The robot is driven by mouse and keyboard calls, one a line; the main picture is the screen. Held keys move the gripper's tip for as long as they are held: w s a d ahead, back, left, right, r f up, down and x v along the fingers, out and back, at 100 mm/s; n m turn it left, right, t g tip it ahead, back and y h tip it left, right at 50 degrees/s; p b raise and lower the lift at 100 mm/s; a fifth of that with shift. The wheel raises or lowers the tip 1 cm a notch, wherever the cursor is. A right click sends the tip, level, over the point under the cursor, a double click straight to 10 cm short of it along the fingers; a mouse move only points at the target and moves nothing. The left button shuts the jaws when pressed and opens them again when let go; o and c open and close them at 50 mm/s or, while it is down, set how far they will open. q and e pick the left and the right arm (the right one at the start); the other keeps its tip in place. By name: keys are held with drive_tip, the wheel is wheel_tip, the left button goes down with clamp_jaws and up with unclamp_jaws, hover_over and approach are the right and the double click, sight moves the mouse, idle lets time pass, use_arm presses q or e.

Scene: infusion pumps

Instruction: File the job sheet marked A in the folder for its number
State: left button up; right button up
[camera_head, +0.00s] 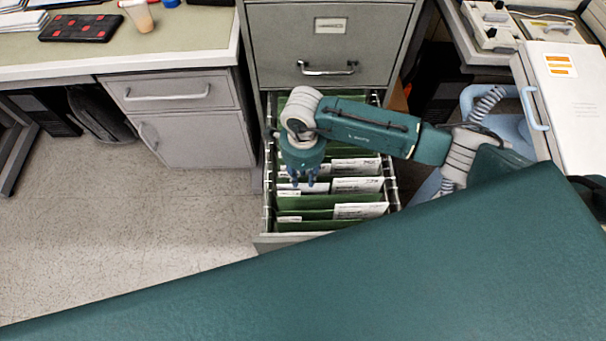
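An open file drawer (266,205) holds green hanging folders (318,201) with white sheets and labels in them. The print is too small to read, so I cannot pick out the sheet marked A or any folder number. My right arm reaches in from the right over the drawer. My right gripper (301,182) points down over the folders on the left half of the drawer. Its fingertips look apart, with no sheet clearly between them. I cannot tell whether they touch the papers (357,185) near them. My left gripper is not in view.
The shut upper drawer (330,45) of the grey cabinet stands behind the open one. A desk (190,42) with papers and a cup (138,15) is at the left. A white case (575,110) and devices (490,22) are at the right. Floor at left is clear.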

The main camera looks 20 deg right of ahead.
wheel_tip(320, 180, up, 12)
idle(0.7)
drive_tip(key=shift+s, duration=0.15)
